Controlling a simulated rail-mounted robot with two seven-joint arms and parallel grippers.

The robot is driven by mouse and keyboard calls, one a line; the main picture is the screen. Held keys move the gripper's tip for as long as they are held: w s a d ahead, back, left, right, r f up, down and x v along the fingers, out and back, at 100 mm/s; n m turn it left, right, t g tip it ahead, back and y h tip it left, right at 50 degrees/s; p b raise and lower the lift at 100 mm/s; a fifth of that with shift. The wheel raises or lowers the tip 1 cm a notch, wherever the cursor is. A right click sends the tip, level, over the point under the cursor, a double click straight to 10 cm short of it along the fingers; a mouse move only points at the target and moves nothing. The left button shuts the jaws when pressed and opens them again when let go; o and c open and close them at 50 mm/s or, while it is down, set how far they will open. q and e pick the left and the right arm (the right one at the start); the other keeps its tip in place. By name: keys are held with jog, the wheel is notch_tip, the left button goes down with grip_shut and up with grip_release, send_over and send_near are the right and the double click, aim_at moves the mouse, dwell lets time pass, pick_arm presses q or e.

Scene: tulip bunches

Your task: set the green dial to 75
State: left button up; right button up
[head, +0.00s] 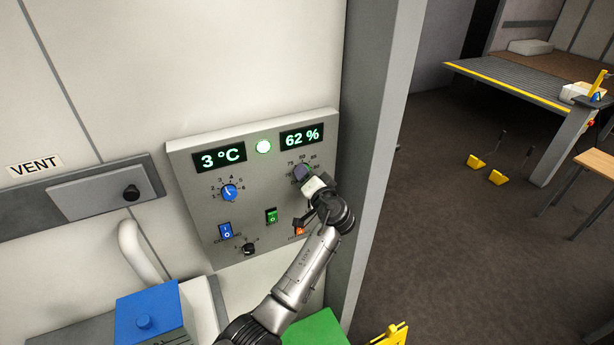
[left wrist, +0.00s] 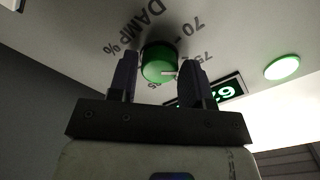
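The grey control panel (head: 190,170) is on the wall, with a lit 62 % display (head: 301,137) at its upper right. The right finger hides part of the scale there. My left gripper (head: 302,174) is at the dial and mostly hides it in the head view. In the left wrist view its two fingers (left wrist: 158,78) stand apart on either side of the dial; clear contact does not show. My right gripper is out of view.
The panel also has a blue dial (head: 229,192), a small black knob (head: 249,249), a blue switch (head: 225,230), a green switch (head: 271,215) and a round green lamp (head: 263,146). A grey post (head: 375,150) stands close to the panel's right.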

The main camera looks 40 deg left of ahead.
pick_arm(q)
jog(key=o, duration=0.3)
jog(key=b+v, duration=0.2)
jog(key=v, duration=1.2)
jog(key=shift+a, duration=0.1)
